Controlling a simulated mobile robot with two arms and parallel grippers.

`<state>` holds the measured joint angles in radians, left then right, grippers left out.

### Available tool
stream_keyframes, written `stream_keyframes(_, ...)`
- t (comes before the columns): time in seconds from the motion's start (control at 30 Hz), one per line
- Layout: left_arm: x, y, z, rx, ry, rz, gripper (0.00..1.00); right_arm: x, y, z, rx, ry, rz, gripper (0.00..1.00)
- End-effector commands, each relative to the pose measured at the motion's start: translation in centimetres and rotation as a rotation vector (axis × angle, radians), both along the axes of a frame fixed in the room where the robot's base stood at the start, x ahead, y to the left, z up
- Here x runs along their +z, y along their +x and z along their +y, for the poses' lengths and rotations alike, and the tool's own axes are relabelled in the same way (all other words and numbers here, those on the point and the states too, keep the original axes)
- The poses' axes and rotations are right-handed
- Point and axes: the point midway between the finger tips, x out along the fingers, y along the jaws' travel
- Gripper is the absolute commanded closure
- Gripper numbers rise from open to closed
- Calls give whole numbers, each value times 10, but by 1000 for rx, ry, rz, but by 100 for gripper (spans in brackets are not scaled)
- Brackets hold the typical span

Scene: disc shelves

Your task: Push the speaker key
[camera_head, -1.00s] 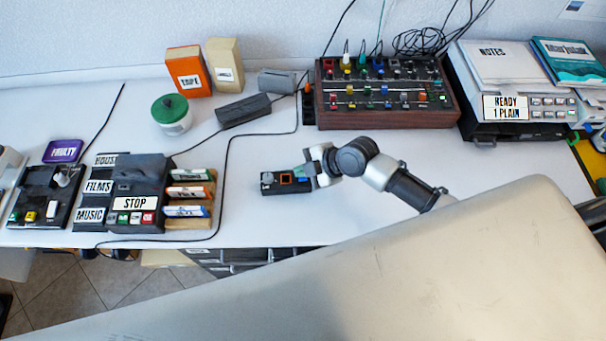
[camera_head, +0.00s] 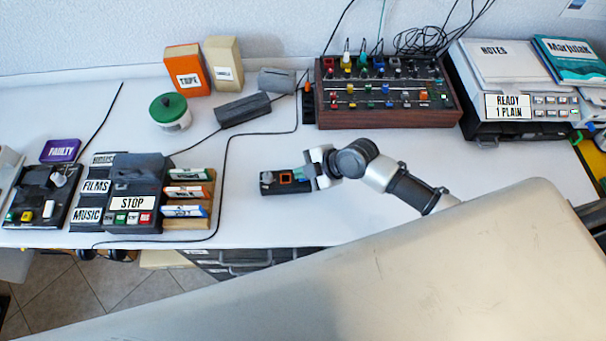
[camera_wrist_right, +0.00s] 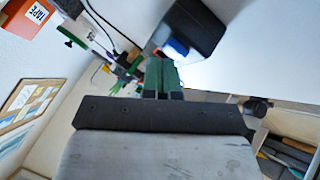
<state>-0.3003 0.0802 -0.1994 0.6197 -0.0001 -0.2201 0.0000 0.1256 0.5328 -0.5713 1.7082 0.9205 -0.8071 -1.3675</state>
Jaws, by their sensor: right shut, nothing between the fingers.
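A small black key box (camera_head: 283,188) lies on the white desk left of my right gripper. An orange-framed key and a pale knob show on its top. My right gripper (camera_head: 303,173) is shut and empty, with its green fingers at the right end of the box. The right wrist view shows the green fingertips (camera_wrist_right: 160,65) close to the dark box (camera_wrist_right: 195,25) and a blue and white key (camera_wrist_right: 176,47) on it. I cannot tell whether the fingertips touch a key. No speaker marking can be read. My left gripper is not in view.
A deck marked STOP (camera_head: 134,187) and a wooden disc rack (camera_head: 189,222) stand to the left. A mixer with coloured knobs (camera_head: 388,118) stands behind the arm. A black cable (camera_head: 226,165) runs left of the key box.

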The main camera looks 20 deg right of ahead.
Motion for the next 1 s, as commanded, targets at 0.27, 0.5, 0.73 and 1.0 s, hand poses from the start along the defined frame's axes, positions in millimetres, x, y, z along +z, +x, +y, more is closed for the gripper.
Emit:
stream_keyframes(0.27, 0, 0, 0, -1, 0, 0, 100, 0, 0, 0, 1, 0, 1, 100)
stream_keyframes(0.5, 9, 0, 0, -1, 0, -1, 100, 11, 0, 0, 1, -1, 0, 100)
stream_keyframes(0.73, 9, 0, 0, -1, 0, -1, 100, 13, 0, 0, 0, 0, 1, 100)
stream_keyframes(1.0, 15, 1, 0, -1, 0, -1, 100, 20, 0, 0, 0, 0, 0, 100)
